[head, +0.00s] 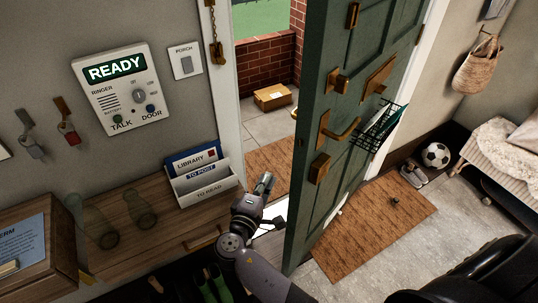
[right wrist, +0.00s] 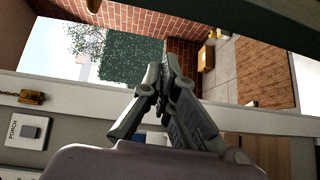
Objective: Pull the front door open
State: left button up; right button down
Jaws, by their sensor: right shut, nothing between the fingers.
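The green front door (head: 320,105) stands partly open into the hall, with a gap between its free edge and the white door frame (head: 222,75). It has a brass lever handle (head: 338,131), several other brass fittings and a wire letter basket (head: 378,128) on its inner face. My right gripper (head: 265,183) is in the doorway gap, left of the door's edge and apart from the handle. Its fingers are shut and empty; they also show in the right wrist view (right wrist: 158,75), against the porch outside. My left gripper is not in view.
A shelf with a letter rack (head: 205,188) and glass bottles stands left of my right arm. A doormat (head: 375,230) lies inside, with shoes and a ball (head: 436,155) beyond. Outside are a parcel (head: 272,97) and a brick wall (head: 268,60). A door chain (head: 214,40) hangs loose.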

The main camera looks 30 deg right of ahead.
jog(key=w+d+r+p, duration=0.2)
jog(key=w+d+p, duration=0.1)
jog(key=d+p, duration=0.2)
jog(key=shift+w+d+h+p, duration=0.35)
jog(key=shift+d+h, duration=0.05)
jog(key=shift+d, duration=0.65)
jog(key=shift+f, duration=0.1)
